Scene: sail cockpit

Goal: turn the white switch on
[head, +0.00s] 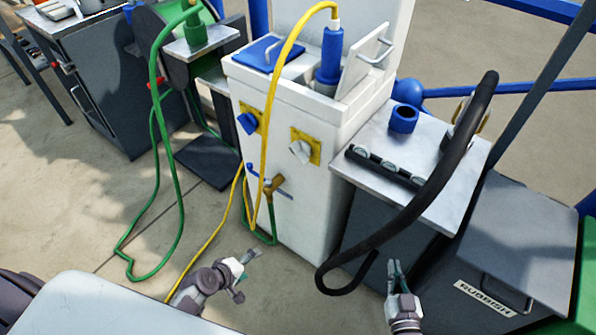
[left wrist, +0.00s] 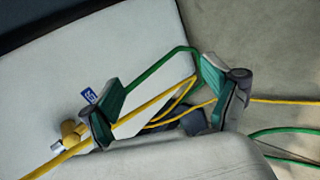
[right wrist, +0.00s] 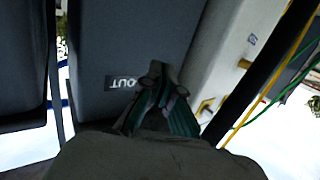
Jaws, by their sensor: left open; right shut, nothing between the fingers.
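The white switch (head: 300,151) is a white knob on a square yellow plate on the front of the white cabinet (head: 310,205), to the right of the yellow hose. I cannot tell its setting. My left gripper (head: 246,275) is open and empty, low in front of the cabinet and apart from the switch. Its spread fingers show in the left wrist view (left wrist: 165,108). My right gripper (head: 396,270) is shut and empty, low in front of the dark cabinet and right of the switch. Its closed fingertips show in the right wrist view (right wrist: 158,78).
A blue switch (head: 248,122) on another yellow plate sits left of the white one. A yellow hose (head: 268,130) hangs between them. A brass tap (head: 272,184) sticks out below. A thick black hose (head: 440,180) droops near my right gripper. A rubbish bin (head: 515,250) stands at right.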

